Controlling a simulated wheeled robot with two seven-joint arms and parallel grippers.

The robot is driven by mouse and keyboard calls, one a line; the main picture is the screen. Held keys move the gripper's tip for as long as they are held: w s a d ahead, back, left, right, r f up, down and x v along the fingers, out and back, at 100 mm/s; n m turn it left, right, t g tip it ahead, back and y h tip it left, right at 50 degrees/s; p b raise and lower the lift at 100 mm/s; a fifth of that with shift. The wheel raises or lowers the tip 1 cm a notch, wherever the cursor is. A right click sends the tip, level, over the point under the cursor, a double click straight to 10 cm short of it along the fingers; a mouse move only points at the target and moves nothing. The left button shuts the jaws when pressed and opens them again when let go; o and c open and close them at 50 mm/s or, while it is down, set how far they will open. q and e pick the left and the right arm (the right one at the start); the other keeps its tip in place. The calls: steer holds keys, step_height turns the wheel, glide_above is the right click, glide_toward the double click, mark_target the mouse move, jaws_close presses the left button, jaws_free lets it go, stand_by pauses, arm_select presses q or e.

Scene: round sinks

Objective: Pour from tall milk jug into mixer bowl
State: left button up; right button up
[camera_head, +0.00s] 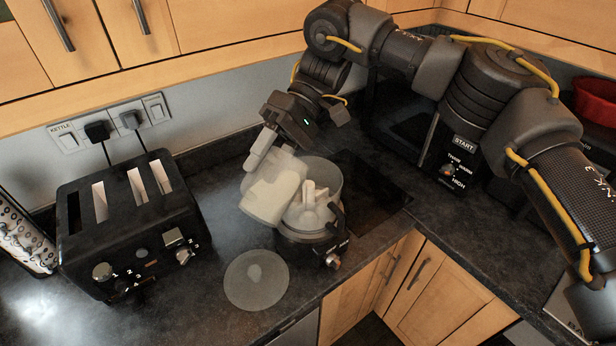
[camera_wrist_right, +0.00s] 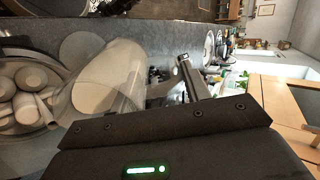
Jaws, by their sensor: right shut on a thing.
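The tall milk jug (camera_head: 272,190) is translucent with pale contents. It is tilted at the left rim of the clear mixer bowl (camera_head: 330,177), with its lower part overlapping the bowl in the head view. My right gripper (camera_head: 262,150) is shut on the jug from above. In the right wrist view the jug (camera_wrist_right: 112,78) lies slanted beside the bowl (camera_wrist_right: 52,122), with the gripper fingers (camera_wrist_right: 188,82) at its right. Pale rounded shapes show in the bowl; I cannot tell whether liquid is flowing. My left gripper is not in view.
A round translucent disc (camera_head: 256,280) lies flat on the dark counter in front of the mixer. A black toaster (camera_head: 128,226) stands at the left. A dark appliance with knobs (camera_head: 452,165) stands behind, right of the bowl. Cabinets hang above.

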mark_target(248, 175)
steer(key=shift+w+d+f+g+y, duration=0.15)
steer(key=shift+w+d+g+y, duration=0.25)
steer(key=shift+g, duration=0.3)
stand_by(2.0)
steer(key=shift+w+d+r+g+y, duration=0.25)
steer(key=shift+w+r+g+y, duration=0.25)
steer(key=shift+g+y, duration=0.15)
stand_by(1.5)
steer(key=shift+w+d+y, duration=0.15)
steer(key=shift+y, duration=0.1)
stand_by(0.5)
steer(key=shift+s+a+f+t+h, duration=0.4)
steer(key=shift+s+a+t+h, duration=0.15)
steer(key=shift+s+t+h, duration=0.2)
steer(key=t+h, duration=0.1)
steer(key=s+a+t+h, duration=0.1)
steer(key=shift+s+r+t, duration=0.15)
steer(key=shift+r+t, duration=0.15)
steer(key=shift+t, duration=0.1)
steer(key=s+a+f+t+h, duration=0.2)
steer(key=s+t+h, duration=0.1)
steer(key=shift+s+a+f, duration=0.15)
steer(key=shift+a+f, duration=0.1)
steer(key=shift+a, duration=0.1)
step_height(248, 175, down, 10)
steer(key=s+a+t+h, duration=0.2)
steer(key=t, duration=0.1)
steer(key=shift+s+t+h, duration=0.3)
steer(key=shift+t+h, duration=0.05)
steer(key=shift+t, duration=0.05)
